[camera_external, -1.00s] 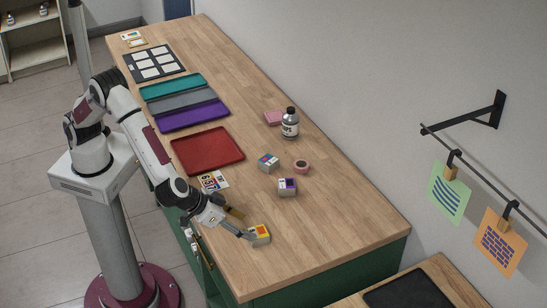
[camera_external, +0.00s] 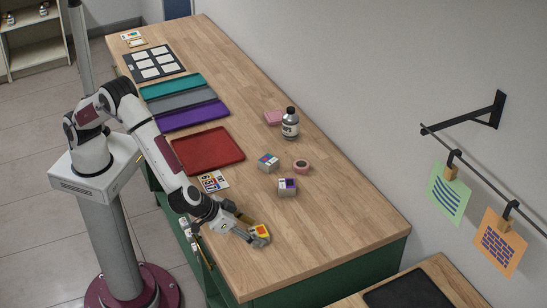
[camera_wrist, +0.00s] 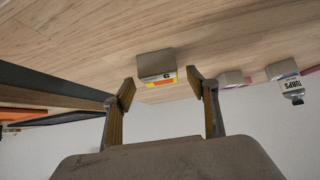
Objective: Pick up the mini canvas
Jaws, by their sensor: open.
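A small pale block, a mini canvas with a red and yellow face (camera_external: 262,232), sits on the near end of the wooden table. My gripper (camera_external: 251,230) is open close beside it, reaching from the left with its fingers low over the table. In the wrist view, my gripper (camera_wrist: 162,84) shows two spread fingers, and the block (camera_wrist: 157,64) appears between and just beyond the fingertips. I cannot tell whether either finger touches it. Two similar blocks stand farther up the table, one with a multicoloured face (camera_external: 268,162) and one with a purple face (camera_external: 287,187).
A red tray (camera_external: 208,150) and a numbered card (camera_external: 214,181) lie left of the blocks. The wood right of the near block is clear.

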